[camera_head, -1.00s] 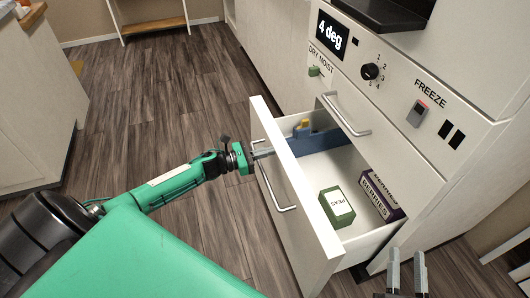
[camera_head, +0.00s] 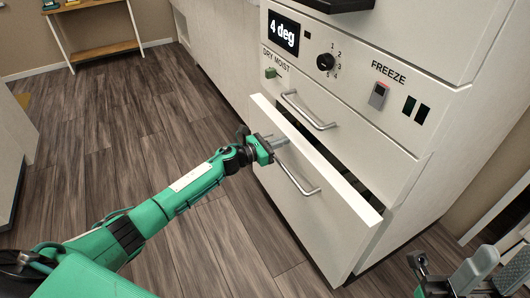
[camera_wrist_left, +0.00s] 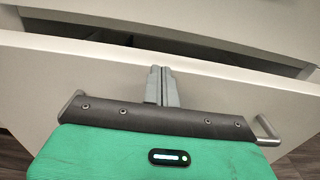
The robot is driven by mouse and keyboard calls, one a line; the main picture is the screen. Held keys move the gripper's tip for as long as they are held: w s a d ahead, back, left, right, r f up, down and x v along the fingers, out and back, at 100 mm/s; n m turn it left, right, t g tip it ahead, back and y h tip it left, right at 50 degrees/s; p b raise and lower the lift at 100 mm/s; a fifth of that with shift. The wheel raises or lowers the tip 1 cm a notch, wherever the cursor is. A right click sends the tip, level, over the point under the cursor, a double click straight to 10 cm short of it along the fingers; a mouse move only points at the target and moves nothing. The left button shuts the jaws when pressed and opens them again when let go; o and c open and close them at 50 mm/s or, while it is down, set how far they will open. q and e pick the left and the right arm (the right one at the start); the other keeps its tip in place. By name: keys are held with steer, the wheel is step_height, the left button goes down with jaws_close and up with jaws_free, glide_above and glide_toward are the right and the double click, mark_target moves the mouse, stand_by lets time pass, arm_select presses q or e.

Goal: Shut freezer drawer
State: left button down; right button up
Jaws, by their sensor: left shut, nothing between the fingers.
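The white freezer drawer (camera_head: 318,205) is open by a narrow gap below the upper drawer. Its contents are hidden behind its front. The drawer's metal handle (camera_head: 297,178) is on the front face. My left gripper (camera_head: 282,141) is shut and empty, its fingertips at the drawer front near the top edge and beside the upper end of the handle. In the left wrist view the shut fingers (camera_wrist_left: 161,86) point at the drawer front (camera_wrist_left: 215,85), with the dark gap above it. My right gripper (camera_head: 480,268) shows at the lower right, away from the drawer, its two fingers apart.
Above is a shut drawer with a metal handle (camera_head: 308,112) and a panel with a temperature display (camera_head: 283,33), knob (camera_head: 326,62) and freeze switch (camera_head: 379,95). The wood floor (camera_head: 120,150) at left is clear. A wooden shelf (camera_head: 97,30) stands at the far back.

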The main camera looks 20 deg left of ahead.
mark_target(295, 135)
arm_select(q)
steer(key=b+x, duration=0.2)
steer(key=x, duration=0.3)
steer(key=shift+w+d, duration=0.2)
steer(key=shift+w+r, duration=0.1)
steer(key=shift+r, duration=0.1)
